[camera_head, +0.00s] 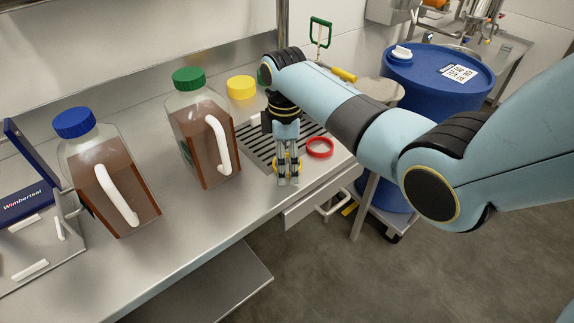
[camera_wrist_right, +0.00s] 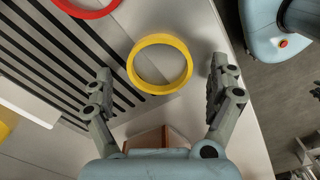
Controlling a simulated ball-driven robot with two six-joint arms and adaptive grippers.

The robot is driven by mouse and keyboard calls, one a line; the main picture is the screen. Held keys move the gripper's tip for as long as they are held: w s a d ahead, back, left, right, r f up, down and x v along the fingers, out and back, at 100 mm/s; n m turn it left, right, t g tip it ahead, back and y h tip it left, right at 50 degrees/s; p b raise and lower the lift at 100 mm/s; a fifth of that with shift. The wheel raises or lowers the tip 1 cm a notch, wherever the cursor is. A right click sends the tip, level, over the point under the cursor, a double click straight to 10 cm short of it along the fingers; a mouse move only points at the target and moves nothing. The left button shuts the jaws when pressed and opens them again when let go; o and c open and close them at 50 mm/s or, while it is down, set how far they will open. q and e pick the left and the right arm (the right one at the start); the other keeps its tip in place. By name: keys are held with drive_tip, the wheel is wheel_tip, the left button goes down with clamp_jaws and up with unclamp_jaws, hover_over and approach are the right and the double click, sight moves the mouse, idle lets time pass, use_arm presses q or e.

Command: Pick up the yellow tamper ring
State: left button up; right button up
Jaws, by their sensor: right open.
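The yellow tamper ring (camera_wrist_right: 133,64) lies on the steel counter in the right wrist view, partly over the edge of the dark slotted drain grate. In the head view it shows only as yellow bits (camera_head: 276,163) behind my right gripper's fingers. My right gripper (camera_head: 288,183) points down at the counter's front part. In the right wrist view its open fingers (camera_wrist_right: 163,75) stand on the left and right of the ring, with gaps on both sides and nothing held. The height of the fingertips above the counter is hard to tell. My left gripper is out of view.
A red ring (camera_head: 320,155) lies on the grate right of my right gripper. A blue drum (camera_head: 425,85) stands beyond the counter's right end.

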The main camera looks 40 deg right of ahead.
drive_tip(key=c, duration=0.8)
drive_tip(key=shift+c, duration=0.2)
